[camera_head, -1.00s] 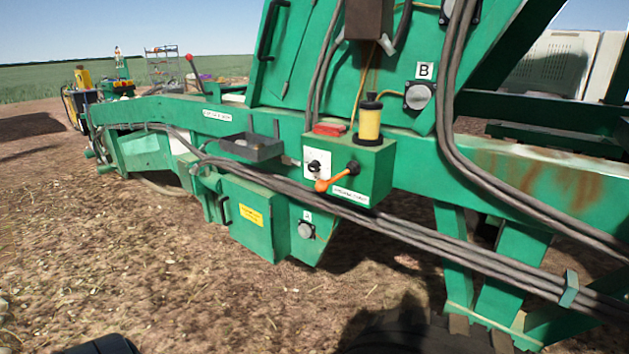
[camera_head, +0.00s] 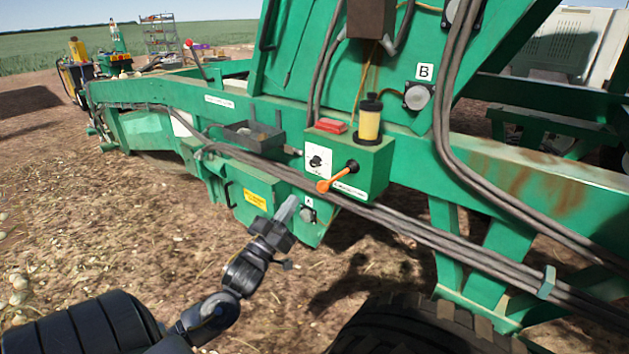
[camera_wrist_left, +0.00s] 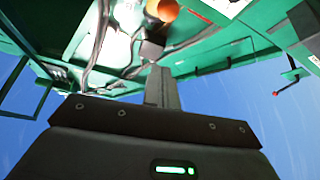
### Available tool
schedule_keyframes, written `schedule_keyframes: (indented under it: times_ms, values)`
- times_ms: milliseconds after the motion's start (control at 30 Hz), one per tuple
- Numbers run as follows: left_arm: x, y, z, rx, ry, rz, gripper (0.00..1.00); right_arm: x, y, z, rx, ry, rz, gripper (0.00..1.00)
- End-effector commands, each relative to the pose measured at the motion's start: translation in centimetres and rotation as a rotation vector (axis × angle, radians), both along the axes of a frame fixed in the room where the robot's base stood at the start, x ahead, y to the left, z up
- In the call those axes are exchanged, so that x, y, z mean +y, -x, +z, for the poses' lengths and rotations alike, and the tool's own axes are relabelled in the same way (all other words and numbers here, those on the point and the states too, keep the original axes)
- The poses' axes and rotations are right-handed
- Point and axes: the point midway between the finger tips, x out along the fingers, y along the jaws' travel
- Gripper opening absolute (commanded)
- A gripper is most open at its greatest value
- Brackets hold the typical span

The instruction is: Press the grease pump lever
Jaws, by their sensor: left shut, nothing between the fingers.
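The lever with an orange handle (camera_head: 332,182) sticks out from a black pivot on the front of a green box (camera_head: 375,168). A yellow reservoir with a black cap (camera_head: 368,120) stands on that box; I take these as the grease pump. My left gripper (camera_head: 288,207) is shut and empty, pointing up, below and left of the orange handle and apart from it in the head view. In the left wrist view the shut fingers (camera_wrist_left: 160,85) point up toward an orange end (camera_wrist_left: 162,10), likely the handle. My right gripper is not in view.
Thick grey hoses (camera_head: 400,230) run across the green frame just below the lever. A dark tyre (camera_head: 430,325) stands at the bottom. Bare soil lies left of the machine.

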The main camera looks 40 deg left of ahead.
Motion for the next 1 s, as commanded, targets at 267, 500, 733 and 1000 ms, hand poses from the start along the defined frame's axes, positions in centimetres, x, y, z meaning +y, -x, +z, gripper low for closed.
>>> schedule_keyframes:
  times_ms: [267,500,733,1000]
  values:
    - [-0.1,0.2,0.6,-0.013,0.002,-0.006,0.0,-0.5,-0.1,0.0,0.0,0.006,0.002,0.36]
    - [-0.1,-0.6,1.2,-0.012,0.001,-0.006,0.0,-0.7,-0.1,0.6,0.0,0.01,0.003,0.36]
    - [0.3,-4.1,3.6,-0.013,0.0,-0.003,0.0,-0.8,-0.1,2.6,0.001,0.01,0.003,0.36]
    - [0.8,-8.7,6.2,-0.012,0.0,-0.004,0.0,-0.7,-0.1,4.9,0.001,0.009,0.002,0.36]
